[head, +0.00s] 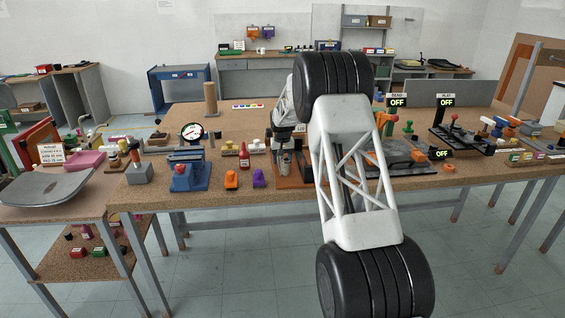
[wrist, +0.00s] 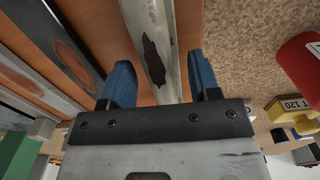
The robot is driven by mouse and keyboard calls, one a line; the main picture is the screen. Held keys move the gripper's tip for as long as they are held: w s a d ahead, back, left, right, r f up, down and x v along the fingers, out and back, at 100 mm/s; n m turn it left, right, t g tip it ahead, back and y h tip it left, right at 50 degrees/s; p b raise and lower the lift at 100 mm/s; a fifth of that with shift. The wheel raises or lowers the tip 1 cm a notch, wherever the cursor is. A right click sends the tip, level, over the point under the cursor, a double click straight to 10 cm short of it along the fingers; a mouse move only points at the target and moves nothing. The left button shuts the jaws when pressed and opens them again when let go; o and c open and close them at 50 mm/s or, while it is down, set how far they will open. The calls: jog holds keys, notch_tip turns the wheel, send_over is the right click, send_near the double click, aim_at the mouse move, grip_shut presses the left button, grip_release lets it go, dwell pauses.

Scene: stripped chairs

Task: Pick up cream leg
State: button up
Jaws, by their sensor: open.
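The cream leg (wrist: 150,35) is a pale bar with a dark, worn patch where its paint is chipped. In the wrist view it runs from the top edge down between the blue fingers of my gripper (wrist: 160,65). The fingers are open, one on each side of the leg, with a gap to the left finger and a narrower one to the right. How deep the leg sits between them I cannot tell. The leg's lower end is hidden behind the gripper body. In the head view my gripper (head: 285,160) is low over the bench, partly hidden by my arm, and the leg is not clear.
A brown board (wrist: 105,25) lies under the leg. A red object (wrist: 302,68) and a yellow block marked T 120 (wrist: 290,112) are at the right. In the head view a red bottle (head: 244,156) and a blue vise-like tool (head: 188,172) stand left of the gripper.

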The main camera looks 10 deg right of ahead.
jog(key=shift+f, duration=0.25)
dwell(0.3)
jog(key=c, duration=1)
